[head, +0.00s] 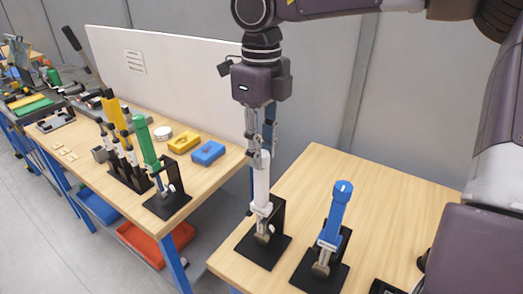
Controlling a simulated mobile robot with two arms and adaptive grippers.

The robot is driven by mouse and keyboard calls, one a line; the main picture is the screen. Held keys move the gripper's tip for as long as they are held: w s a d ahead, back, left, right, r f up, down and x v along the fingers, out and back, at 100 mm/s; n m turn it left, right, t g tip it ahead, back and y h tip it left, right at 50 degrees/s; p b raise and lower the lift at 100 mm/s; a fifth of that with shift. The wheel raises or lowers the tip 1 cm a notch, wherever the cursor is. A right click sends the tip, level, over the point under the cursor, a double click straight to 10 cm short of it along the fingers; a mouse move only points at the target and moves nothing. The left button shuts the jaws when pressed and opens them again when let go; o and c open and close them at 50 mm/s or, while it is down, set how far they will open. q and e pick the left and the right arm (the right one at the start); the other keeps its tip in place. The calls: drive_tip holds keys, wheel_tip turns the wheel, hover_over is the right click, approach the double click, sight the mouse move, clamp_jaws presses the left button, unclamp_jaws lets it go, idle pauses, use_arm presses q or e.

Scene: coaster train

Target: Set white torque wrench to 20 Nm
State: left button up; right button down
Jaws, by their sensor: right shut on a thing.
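The white torque wrench (261,186) stands upright in a black holder (272,249) on the near wooden table. My right gripper (262,150) comes down from above and is shut on the top of the white wrench. The fingers cover its upper end, and any scale on it is too small to read. My left gripper is not in the head view.
A blue torque wrench (335,215) stands in its own black holder just right of the white one. A green wrench (145,142) stands on the left table (215,178), with yellow-handled tools (117,117) behind it. The right table's back area (380,190) is clear.

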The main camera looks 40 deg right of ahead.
drive_tip(key=shift+n, duration=0.3)
idle(0.5)
drive_tip(key=c, duration=1.6)
unclamp_jaws()
wheel_tip(320, 180, up, 12)
drive_tip(key=shift+r, duration=0.1)
